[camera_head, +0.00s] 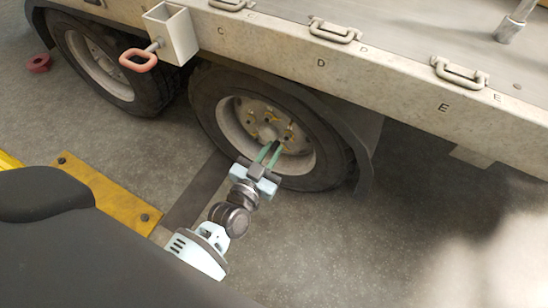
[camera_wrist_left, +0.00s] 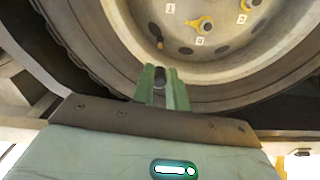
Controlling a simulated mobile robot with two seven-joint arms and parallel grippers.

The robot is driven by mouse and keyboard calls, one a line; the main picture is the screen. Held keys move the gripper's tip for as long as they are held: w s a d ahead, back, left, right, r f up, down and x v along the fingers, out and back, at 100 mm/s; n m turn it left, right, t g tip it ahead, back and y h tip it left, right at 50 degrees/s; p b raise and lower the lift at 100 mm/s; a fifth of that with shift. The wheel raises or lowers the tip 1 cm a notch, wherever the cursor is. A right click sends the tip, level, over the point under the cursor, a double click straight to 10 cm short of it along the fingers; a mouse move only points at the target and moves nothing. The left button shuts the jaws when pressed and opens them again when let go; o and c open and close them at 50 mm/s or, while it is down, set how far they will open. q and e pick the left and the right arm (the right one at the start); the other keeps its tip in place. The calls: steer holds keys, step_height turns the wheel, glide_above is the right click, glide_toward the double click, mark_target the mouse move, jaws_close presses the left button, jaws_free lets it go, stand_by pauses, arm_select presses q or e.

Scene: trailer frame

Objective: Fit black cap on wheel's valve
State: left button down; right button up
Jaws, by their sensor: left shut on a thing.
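The wheel (camera_head: 262,125) is under the trailer bed, with a pale rim, a hub and yellow markers by its nuts. My left gripper (camera_head: 271,152) is in front of the lower right part of the rim, its green fingers shut on the small black cap (camera_head: 277,144). In the left wrist view, the dark cap (camera_wrist_left: 159,82) shows between the fingertips, mostly hidden by them. A thin brownish stem, probably the valve (camera_wrist_left: 158,42), stands on the wheel rim just beyond the fingertips, apart from the cap in the picture. My right gripper is not in view.
A second wheel (camera_head: 100,62) stands at the left. The trailer's side rail (camera_head: 370,85) with letters and metal handles overhangs the wheel. A fender (camera_head: 364,150) curves down at its right. A yellow floor plate (camera_head: 105,192) lies at the left. Floor at the right is clear.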

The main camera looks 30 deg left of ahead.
arm_select(q)
steer(key=shift+w+f+b, duration=0.25)
steer(key=shift+w+b, duration=0.05)
steer(key=shift+w, duration=0.25)
steer(key=shift+w+f+b, duration=0.2)
steer(key=shift+w+b, duration=0.1)
steer(key=shift+w, duration=0.2)
steer(key=w+b, duration=0.1)
steer(key=w, duration=0.2)
steer(key=shift+w+r, duration=0.1)
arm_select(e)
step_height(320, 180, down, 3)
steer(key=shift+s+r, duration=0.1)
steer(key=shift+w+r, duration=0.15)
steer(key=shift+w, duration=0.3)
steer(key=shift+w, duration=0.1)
arm_select(q)
steer(key=shift+w+d, duration=0.1)
steer(key=shift+w, duration=0.2)
